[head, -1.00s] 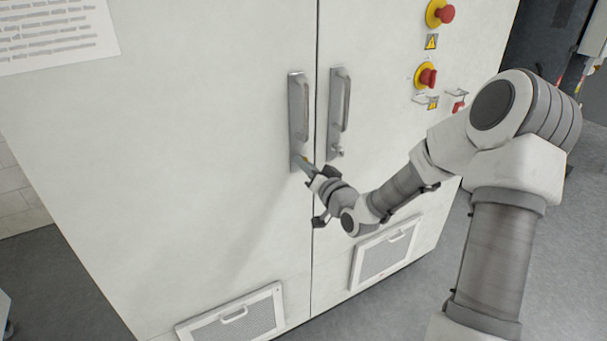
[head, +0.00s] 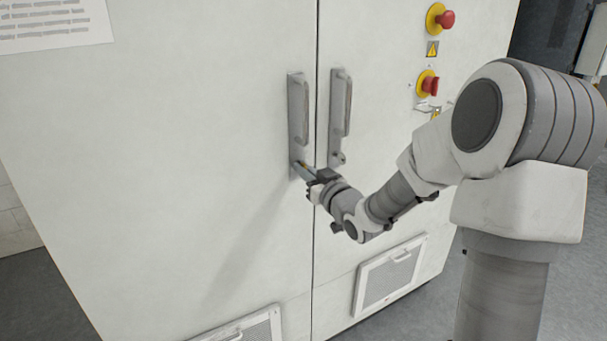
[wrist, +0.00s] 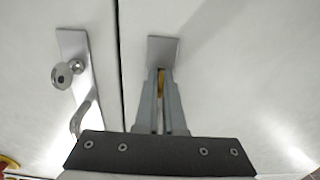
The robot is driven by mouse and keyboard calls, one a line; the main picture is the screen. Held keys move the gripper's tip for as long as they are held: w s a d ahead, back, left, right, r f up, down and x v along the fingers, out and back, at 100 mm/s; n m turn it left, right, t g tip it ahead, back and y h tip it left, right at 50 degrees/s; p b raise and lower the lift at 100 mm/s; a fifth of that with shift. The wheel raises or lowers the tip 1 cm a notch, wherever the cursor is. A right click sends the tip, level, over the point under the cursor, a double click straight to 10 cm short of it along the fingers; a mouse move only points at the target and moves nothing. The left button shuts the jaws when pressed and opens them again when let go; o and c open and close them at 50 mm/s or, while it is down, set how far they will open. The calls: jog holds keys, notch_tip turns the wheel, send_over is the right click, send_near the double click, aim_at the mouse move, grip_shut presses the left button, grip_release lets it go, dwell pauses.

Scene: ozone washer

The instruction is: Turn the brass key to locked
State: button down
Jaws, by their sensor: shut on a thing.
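The brass key (wrist: 161,82) shows as a small strip of yellow between my fingers in the wrist view. It is at the end of the left door's handle plate (head: 296,127), and most of it is hidden by the fingers. My gripper (head: 302,167) is at the lower end of that plate in the head view. In the wrist view my gripper (wrist: 161,85) has both fingers close together, shut on the key. I cannot tell the key's angle.
The right door's handle plate (head: 339,118) with a round lock knob stands close beside my gripper, across the door gap. Red emergency buttons (head: 445,20) sit at the upper right. Vent grilles (head: 389,275) are low on the doors.

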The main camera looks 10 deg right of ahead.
dwell(0.4)
jog(key=c, duration=1)
grip_release()
jog(key=shift+s, duration=0.1)
